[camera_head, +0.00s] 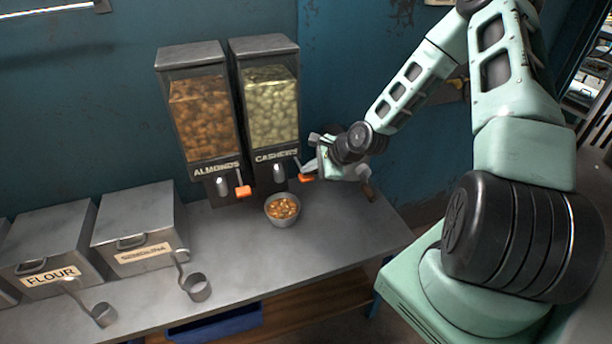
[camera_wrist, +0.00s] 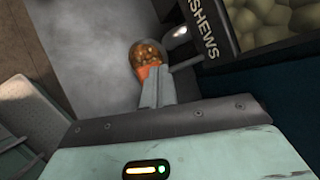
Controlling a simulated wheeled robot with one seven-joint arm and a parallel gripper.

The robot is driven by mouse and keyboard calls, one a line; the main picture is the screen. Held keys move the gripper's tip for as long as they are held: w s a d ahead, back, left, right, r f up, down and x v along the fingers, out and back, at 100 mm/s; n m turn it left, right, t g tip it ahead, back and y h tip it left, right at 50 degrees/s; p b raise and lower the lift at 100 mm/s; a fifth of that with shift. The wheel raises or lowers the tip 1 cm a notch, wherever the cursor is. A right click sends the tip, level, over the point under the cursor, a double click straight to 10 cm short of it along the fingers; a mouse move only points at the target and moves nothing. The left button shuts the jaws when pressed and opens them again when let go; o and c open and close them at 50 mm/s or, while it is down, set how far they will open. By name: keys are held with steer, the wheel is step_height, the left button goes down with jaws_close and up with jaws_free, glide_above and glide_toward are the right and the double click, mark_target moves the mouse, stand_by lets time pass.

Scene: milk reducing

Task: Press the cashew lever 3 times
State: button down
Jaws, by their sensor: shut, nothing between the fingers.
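A small grey bowl (camera_head: 282,222) with brown-orange nuts stands on the counter below the cashew spout.
The almond dispenser (camera_head: 199,115) with its own orange-tipped lever (camera_head: 243,191) is just left. Metal bins, one marked FLOUR (camera_head: 50,240), and scoops (camera_head: 196,288) stand on the left of the counter (camera_head: 240,262). The counter right of the bowl is clear.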

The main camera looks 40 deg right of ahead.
steer(key=shift+f+b, duration=0.45)
steer(key=shift+f, duration=0.6)
stand_by(0.6)
steer(key=shift+r, duration=0.1)
steer(key=shift+r+p, duration=1.65)
steer(key=shift+p, duration=0.1)
step_height(320, 180, up, 5)
steer(key=p, duration=0.4)
steer(key=shift+r+p, duration=0.1)
steer(key=shift+p, duration=0.25)
